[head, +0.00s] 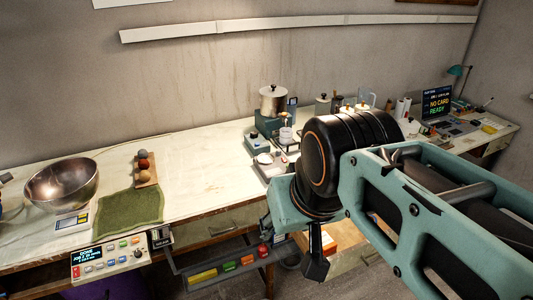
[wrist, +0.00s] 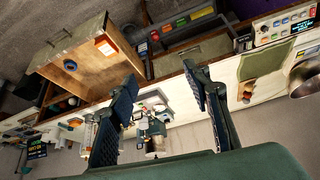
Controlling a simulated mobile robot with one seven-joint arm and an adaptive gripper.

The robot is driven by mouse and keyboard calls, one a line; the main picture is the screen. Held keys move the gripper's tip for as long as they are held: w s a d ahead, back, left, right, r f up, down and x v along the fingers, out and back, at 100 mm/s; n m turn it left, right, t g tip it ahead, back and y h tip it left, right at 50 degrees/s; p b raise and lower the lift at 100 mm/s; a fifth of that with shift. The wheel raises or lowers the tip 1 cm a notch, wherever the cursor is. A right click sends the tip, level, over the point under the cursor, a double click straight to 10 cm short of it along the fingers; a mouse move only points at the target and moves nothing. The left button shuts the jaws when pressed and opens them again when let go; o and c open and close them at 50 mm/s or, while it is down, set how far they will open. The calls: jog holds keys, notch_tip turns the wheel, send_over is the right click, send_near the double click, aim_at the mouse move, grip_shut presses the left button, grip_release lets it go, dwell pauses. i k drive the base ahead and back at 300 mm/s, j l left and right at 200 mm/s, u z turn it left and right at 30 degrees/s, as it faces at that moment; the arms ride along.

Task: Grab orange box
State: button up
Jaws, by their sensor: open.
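A small orange box (head: 246,260) sits in a narrow dark tray (head: 218,282) at the bench's front edge, between a green and a red box. In the wrist view the orange box (wrist: 167,28) shows near the top, beyond the fingers. My gripper (wrist: 159,76) is open, with nothing between its fingers and the boxes apart from them. In the head view only a dark part of my gripper (head: 316,262) shows, right of the tray; my arm hides the rest.
An open wooden drawer (wrist: 95,58) juts out beside the tray. The bench carries a metal bowl (head: 62,184), a green cloth (head: 130,212), a control panel (head: 108,257) and lab equipment (head: 272,125). The bench between cloth and equipment is clear.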

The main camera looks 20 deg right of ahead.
aim_at(329, 245)
jog(key=z, duration=0.8)
jog(key=k+j+u, duration=0.1)
jog(key=k+u, duration=0.15)
jog(key=k, duration=0.4)
jog(key=i+l+u, duration=0.1)
jog(key=u, duration=0.8)
jog(key=i+l, duration=0.1)
jog(key=l, duration=0.35)
jog(key=i+l, duration=0.15)
jog(key=l, duration=0.25)
jog(key=i+l, duration=0.1)
jog(key=l, duration=0.35)
jog(key=i+l, duration=0.15)
jog(key=l, duration=0.3)
jog(key=i+l, duration=0.1)
jog(key=l, duration=0.35)
jog(key=j+z, duration=0.15)
jog(key=k+l, duration=0.05)
